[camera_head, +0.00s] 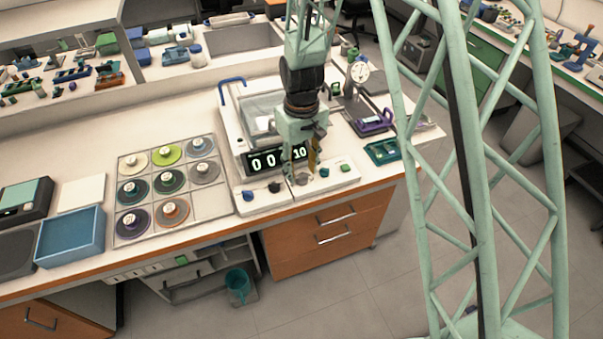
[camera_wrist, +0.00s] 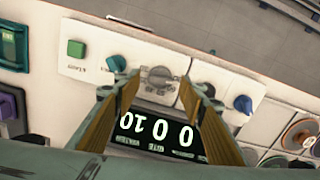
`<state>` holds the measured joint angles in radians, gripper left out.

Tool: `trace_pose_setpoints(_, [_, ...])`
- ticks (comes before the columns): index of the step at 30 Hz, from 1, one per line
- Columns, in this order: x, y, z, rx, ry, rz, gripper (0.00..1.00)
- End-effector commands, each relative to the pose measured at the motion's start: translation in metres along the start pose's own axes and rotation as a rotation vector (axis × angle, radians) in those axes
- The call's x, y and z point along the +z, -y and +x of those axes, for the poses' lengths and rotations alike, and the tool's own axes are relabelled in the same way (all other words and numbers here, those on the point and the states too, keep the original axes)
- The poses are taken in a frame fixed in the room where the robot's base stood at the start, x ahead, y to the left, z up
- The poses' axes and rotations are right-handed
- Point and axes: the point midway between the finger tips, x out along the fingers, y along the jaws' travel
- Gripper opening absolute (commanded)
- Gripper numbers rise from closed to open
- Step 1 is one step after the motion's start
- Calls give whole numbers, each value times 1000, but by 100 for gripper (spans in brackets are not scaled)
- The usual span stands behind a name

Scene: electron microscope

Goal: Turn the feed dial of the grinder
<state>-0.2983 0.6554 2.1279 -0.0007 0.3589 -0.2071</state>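The grinder (camera_head: 247,127) is a white machine on the bench, with a black display (camera_head: 277,160) reading 0, 0 and 10. Its front panel carries a blue knob (camera_head: 248,196), a dark knob (camera_head: 274,187), a grey dial (camera_head: 301,179), a teal knob (camera_head: 323,172) and a green button (camera_head: 345,168). The labels are too small to tell which is the feed dial. My gripper (camera_head: 307,169) is over the panel. In the wrist view it is open (camera_wrist: 161,84), and the grey dial (camera_wrist: 158,77) shows between its fingertips. Contact cannot be told.
A rack of coloured discs (camera_head: 193,217) lies left of the grinder, with a blue tray (camera_head: 70,238) further left. A dial-gauge stand (camera_head: 358,75) and a green tray (camera_head: 383,151) are to the right. The bench's front edge is just before the panel.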

Motion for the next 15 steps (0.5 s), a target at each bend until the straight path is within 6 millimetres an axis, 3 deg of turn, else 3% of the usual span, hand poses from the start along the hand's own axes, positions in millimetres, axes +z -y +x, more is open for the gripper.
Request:
trace_pose_setpoints(6, [0, 0, 12, 0, -1, 0, 38])
trace_pose_setpoints(15, [0, 0, 13, 0, -1, 0, 38])
